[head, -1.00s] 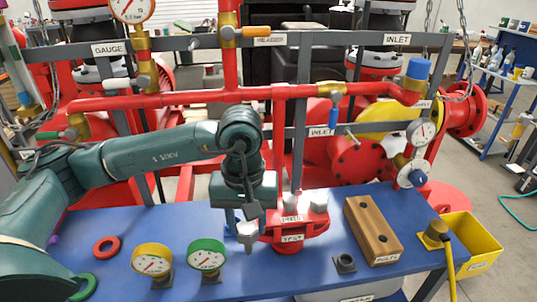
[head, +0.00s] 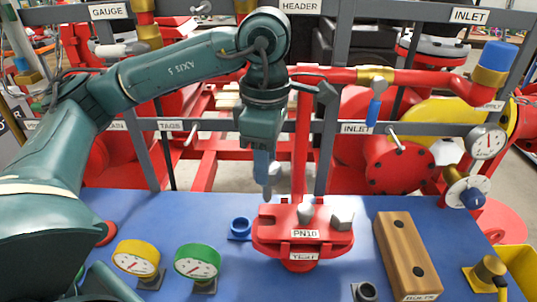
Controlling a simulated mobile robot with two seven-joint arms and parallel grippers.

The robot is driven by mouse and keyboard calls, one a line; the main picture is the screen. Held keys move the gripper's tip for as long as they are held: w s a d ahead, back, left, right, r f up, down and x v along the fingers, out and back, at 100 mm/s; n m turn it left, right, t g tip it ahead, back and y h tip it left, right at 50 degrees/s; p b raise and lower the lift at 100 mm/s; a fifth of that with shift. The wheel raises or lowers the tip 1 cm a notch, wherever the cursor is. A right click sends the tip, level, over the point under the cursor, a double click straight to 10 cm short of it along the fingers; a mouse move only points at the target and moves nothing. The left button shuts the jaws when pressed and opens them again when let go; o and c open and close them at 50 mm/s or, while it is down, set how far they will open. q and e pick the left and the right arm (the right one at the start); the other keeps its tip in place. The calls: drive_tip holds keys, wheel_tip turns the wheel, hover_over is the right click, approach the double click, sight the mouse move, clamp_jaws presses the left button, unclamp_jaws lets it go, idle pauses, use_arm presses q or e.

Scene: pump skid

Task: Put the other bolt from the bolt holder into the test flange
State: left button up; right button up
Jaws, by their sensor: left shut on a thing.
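My left gripper (head: 265,182) points down, left of and behind the red test flange (head: 277,239), its tip apart from the flange. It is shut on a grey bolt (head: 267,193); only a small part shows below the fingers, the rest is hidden. The flange stands on the blue table with a PN10 label. A grey hex-headed bolt (head: 342,218) stands on its right side, and a smaller grey piece (head: 306,213) stands near its middle. The wooden bolt holder (head: 407,256) lies to the right, with two dark holes and no bolt in them. My right gripper is not in view.
A yellow gauge (head: 136,258) and a green gauge (head: 197,262) stand at the front left. A blue ring-shaped holder (head: 240,226) is left of the flange, a dark square socket (head: 366,291) in front. Red pipes and a grey frame rise behind the table.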

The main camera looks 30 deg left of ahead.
sight(267, 199)
use_arm(q)
drive_tip(key=shift+f+b, duration=0.4)
drive_tip(key=shift+f, duration=0.5)
drive_tip(key=shift+f+b, duration=1)
drive_tip(key=shift+f, duration=0.8)
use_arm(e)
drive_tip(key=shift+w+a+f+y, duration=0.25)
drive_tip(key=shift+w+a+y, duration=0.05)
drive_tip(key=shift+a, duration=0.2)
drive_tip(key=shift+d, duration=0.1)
use_arm(q)
drive_tip(key=shift+b, duration=0.45)
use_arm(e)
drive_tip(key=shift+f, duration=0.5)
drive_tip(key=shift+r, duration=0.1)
use_arm(q)
drive_tip(key=shift+f+b, duration=0.3)
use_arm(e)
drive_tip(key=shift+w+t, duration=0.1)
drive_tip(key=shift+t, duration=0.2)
use_arm(q)
drive_tip(key=shift+f+b, duration=0.55)
drive_tip(key=shift+f, duration=0.05)
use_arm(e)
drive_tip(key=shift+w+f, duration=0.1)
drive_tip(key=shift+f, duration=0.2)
